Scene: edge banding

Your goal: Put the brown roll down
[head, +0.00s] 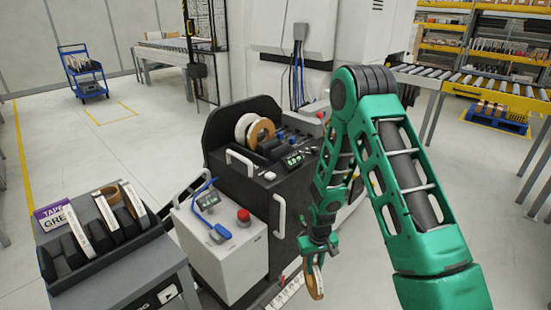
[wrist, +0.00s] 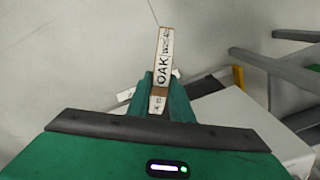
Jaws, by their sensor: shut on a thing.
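The brown roll (head: 317,283) hangs edge-on from my gripper (head: 315,252), low in front of the grey machine in the head view. In the wrist view the roll (wrist: 164,52) shows a white label reading "OAK" with a brown patch. My gripper's green fingers (wrist: 160,88) are shut on its near end. The roll is held in the air, above the floor. Its far side is hidden.
A dark rack (head: 95,262) with several slots holds other rolls at the left. A white roll (head: 243,126) and another brown roll (head: 261,132) sit on the edge-banding machine (head: 240,185). A control box (head: 225,255) with a red button stands between.

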